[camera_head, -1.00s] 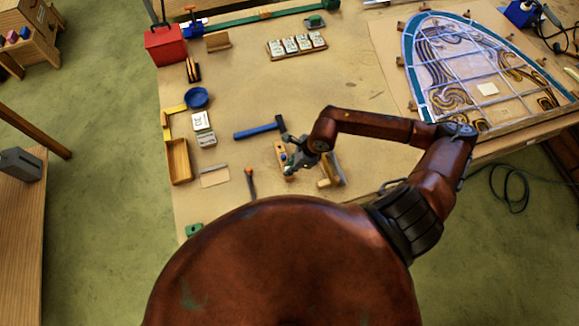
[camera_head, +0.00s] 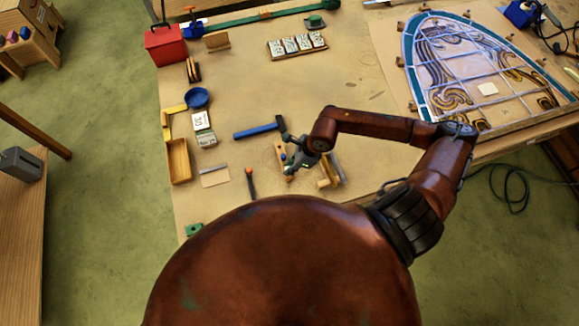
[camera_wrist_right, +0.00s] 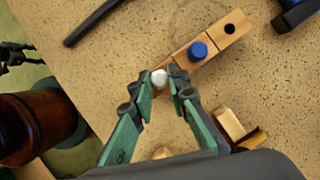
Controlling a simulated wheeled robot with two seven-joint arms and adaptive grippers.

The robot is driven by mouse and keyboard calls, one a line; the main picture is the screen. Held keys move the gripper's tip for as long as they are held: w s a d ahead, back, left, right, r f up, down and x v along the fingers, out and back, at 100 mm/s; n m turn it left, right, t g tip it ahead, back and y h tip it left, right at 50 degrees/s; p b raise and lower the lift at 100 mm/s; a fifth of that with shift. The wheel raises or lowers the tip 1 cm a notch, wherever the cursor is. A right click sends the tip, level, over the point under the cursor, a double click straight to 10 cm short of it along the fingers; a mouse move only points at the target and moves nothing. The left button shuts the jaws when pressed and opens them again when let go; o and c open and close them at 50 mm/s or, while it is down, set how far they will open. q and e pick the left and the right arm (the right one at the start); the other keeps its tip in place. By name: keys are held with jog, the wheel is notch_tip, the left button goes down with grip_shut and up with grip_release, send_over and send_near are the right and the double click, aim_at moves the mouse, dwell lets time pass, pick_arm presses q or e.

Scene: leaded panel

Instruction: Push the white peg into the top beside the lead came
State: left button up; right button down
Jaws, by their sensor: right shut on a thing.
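My right gripper (camera_head: 291,168) is low over the front part of the bench in the head view. In the right wrist view its green-sided fingers (camera_wrist_right: 160,84) are shut on a small round-topped white peg (camera_wrist_right: 159,77). The peg is at the near end of a wooden block (camera_wrist_right: 213,38) that holds a blue peg (camera_wrist_right: 197,50) and has an empty dark hole at its far end. I cannot tell how deep the white peg sits. The leaded panel (camera_head: 487,90), with its grey lead lines, lies at the right of the bench. A dark jointed form at the wrist view's left edge may be my left gripper (camera_wrist_right: 20,55).
A blue-handled hammer (camera_head: 257,131) lies just behind the right gripper. A screwdriver-like tool (camera_head: 251,183) and a wooden tray (camera_head: 180,161) are to its left. A wood-handled tool (camera_head: 328,172) is close to its right. The bench middle (camera_head: 330,90) is clear.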

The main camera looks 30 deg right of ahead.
jog(key=shift+r+p, duration=0.3)
jog(key=shift+r, duration=0.55)
dwell(0.8)
jog(key=shift+r+p, duration=0.6)
jog(key=shift+r, duration=0.95)
jog(key=c, duration=2.4)
grip_release()
grip_shut()
jog(key=shift+f, duration=0.15)
